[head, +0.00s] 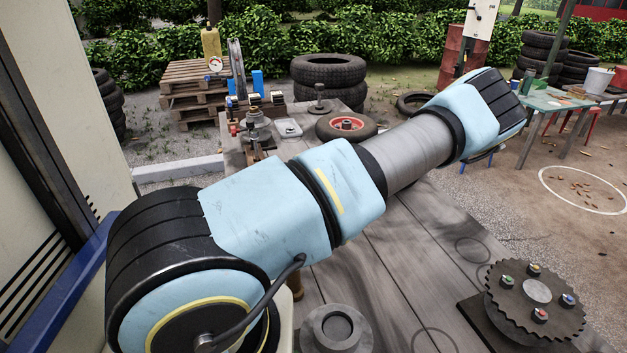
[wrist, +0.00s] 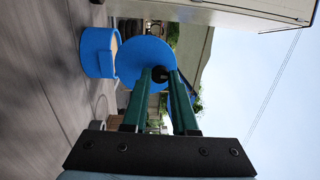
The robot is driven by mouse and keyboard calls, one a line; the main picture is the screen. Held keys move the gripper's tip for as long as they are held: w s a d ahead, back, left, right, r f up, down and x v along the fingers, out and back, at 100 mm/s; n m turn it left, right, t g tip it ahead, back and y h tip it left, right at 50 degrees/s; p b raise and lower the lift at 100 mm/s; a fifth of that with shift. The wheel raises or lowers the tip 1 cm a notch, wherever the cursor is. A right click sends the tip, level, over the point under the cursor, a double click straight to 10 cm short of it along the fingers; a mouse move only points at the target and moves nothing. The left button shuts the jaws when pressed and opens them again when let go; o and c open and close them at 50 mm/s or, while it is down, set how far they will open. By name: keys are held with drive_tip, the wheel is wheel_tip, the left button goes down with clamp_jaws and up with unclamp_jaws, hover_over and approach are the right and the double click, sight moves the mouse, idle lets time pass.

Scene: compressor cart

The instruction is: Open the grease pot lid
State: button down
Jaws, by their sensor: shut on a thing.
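The grease pot (wrist: 97,52) is a blue round pot in the wrist view, which is turned on its side. Its mouth is uncovered along the visible edge, with a pale beige inside (wrist: 117,42). The blue disc lid (wrist: 140,52) stands raised at a steep angle beside the mouth, its face towards the camera. My gripper (wrist: 160,75) has its two green fingers shut on the dark knob (wrist: 159,74) of the lid. Neither pot nor gripper can be made out in the head view, where my arm covers much of the bench.
The grey bench (head: 440,235) carries a toothed disc (head: 536,295) at the front right, a grey ring (head: 336,328) at the front, and a red-hubbed wheel (head: 347,125) at the back. A grey round piece (wrist: 101,108) stands near the pot.

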idle(0.3)
drive_tip(key=c, duration=0.7)
unclamp_jaws()
drive_tip(key=b+v, duration=0.4)
drive_tip(key=v, duration=0.6)
drive_tip(key=shift+w+d, duration=0.15)
drive_tip(key=shift+d, duration=0.2)
drive_tip(key=shift+c, duration=0.3)
